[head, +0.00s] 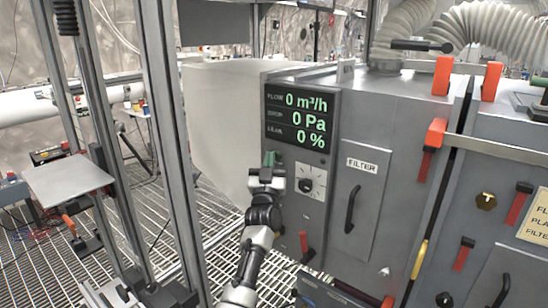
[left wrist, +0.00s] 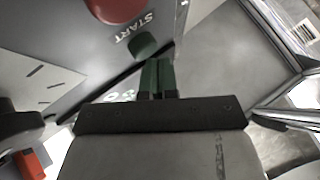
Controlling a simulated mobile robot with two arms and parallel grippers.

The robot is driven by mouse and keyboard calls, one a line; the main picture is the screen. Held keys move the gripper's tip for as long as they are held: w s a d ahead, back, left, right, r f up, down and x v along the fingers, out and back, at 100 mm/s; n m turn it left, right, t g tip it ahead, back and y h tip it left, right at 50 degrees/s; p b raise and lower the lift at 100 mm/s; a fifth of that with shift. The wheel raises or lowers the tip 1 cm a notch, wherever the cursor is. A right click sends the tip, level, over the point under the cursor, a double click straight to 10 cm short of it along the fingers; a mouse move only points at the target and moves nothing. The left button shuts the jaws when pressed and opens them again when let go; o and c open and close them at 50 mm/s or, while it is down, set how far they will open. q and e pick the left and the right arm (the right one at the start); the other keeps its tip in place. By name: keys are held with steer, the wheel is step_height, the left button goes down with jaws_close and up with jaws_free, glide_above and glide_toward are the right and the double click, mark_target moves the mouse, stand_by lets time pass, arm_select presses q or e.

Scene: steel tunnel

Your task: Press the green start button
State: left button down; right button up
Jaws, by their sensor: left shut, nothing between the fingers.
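The green start button (left wrist: 143,45) shows in the left wrist view, below the word START on a grey panel. My left gripper (left wrist: 158,66) is shut and empty, its green fingertips just beside and below the button in that view. I cannot tell whether they touch it. In the head view my left gripper (head: 270,159) is at the front of the grey filter cabinet (head: 363,125), just below its display (head: 300,117). It hides the button there. The display reads 0 m³/h, 0 Pa and 0 %. My right gripper is not in view.
A large red button (left wrist: 115,8) is close to the green one. A round dial (head: 312,181) is right of my left gripper, and a black door handle (head: 352,209) is farther right. Steel posts (head: 170,150) stand to the left, over a grated floor.

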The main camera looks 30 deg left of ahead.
arm_select(q)
steer(key=shift+w, duration=0.3)
steer(key=shift+r, duration=0.1)
steer(key=shift+s, duration=0.3)
stand_by(0.3)
steer(key=s+p, duration=0.4)
steer(key=s, duration=0.2)
steer(key=shift+a, duration=0.2)
stand_by(0.7)
